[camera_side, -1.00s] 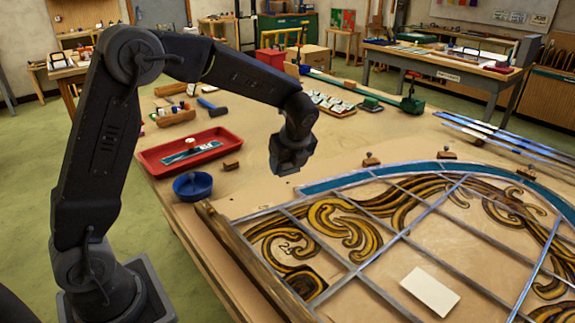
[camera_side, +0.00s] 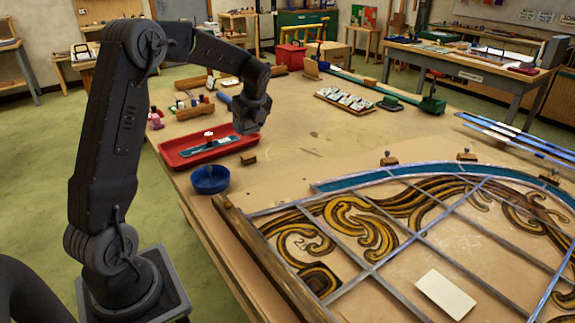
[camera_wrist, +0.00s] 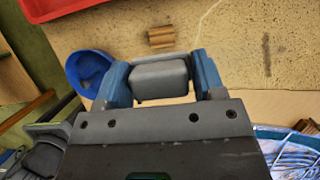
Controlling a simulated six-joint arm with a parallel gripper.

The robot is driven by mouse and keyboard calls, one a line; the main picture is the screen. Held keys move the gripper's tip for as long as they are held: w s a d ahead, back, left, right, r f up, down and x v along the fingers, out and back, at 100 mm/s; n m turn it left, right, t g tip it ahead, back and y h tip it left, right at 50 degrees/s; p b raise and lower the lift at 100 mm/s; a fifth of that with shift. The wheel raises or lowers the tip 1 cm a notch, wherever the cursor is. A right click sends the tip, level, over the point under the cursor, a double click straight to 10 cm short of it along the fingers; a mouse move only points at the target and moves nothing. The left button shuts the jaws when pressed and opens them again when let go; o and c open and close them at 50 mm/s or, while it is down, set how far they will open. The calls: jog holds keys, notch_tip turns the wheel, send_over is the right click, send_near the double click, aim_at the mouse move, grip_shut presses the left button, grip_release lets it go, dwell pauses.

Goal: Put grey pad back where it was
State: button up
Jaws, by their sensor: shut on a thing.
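The grey pad (camera_wrist: 160,78) is a rounded block held between the two blue fingers of my gripper (camera_wrist: 162,80) in the wrist view. The fingers press on its left and right sides. In the side view my gripper (camera_side: 249,122) hangs at the right end of the red tray (camera_side: 168,158), and I cannot make out the pad there. A long dark green tool with a white knob (camera_side: 209,146) lies in the tray. The place where the pad lay before cannot be told from these frames.
A blue bowl (camera_side: 209,180) stands in front of the tray, beside a small wooden block (camera_side: 248,158). The leaded panel (camera_side: 400,232) with a white card (camera_side: 445,294) fills the right front. Bare table (camera_side: 330,140) lies between the gripper and the panel.

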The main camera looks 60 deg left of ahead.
jog(key=shift+w+f, duration=0.2)
jog(key=shift+f, duration=0.05)
send_over(285, 163)
jog(key=d, duration=0.2)
jog(key=f, duration=0.6)
jog(key=shift+a+f, duration=0.2)
jog(key=shift+f, duration=2)
jog(key=shift+f, duration=0.1)
jog(key=o, duration=1)
jog(key=shift+o, duration=0.2)
